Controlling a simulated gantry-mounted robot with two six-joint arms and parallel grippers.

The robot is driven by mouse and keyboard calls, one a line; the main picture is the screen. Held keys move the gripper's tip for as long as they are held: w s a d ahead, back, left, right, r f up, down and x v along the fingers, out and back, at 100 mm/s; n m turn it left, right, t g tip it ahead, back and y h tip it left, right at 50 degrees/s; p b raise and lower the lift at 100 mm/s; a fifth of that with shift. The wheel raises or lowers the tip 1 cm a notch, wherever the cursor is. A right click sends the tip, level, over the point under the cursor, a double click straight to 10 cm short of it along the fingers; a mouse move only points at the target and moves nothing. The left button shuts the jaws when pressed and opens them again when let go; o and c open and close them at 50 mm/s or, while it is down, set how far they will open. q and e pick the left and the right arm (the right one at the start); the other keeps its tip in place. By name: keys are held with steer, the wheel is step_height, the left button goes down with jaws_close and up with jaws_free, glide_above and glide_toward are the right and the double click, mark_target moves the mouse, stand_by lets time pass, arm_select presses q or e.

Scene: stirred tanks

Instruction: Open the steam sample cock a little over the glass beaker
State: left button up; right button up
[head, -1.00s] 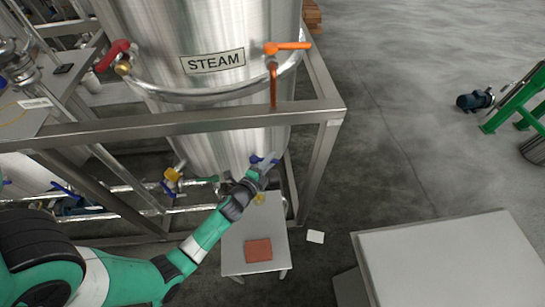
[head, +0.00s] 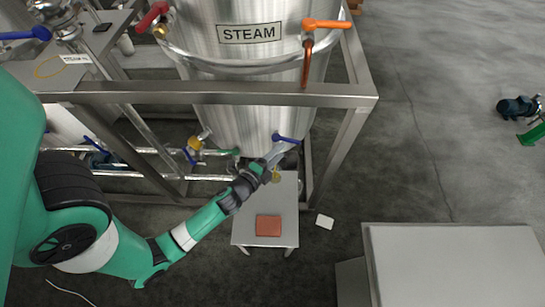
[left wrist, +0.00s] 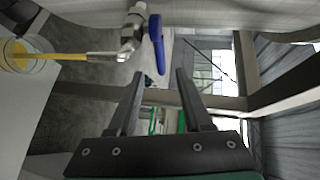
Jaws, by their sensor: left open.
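The steel STEAM tank (head: 250,60) stands in its frame. Low on it is the sample cock (left wrist: 131,28), with a blue lever handle (left wrist: 156,42); the handle also shows in the head view (head: 287,138). My left gripper (left wrist: 158,75) is open and empty. Its fingertips are close to the handle, which lies ahead of them, apart as far as I can tell. The glass beaker (left wrist: 38,46) is under the spout and holds something yellow. A yellow strand, like a stream of liquid, runs from the spout into the beaker. The right gripper is out of view.
A small table (head: 252,222) under the cock bears a red-brown block (head: 268,225). The steel frame's crossbar (head: 200,92) passes above my left arm. Other valves include one with an orange handle (head: 326,23).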

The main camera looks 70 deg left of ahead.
arm_select(q)
steer(key=v, duration=0.3)
steer(key=shift+s+d+r, duration=0.1)
steer(key=shift+s+d, duration=0.1)
steer(key=shift+s, duration=0.15)
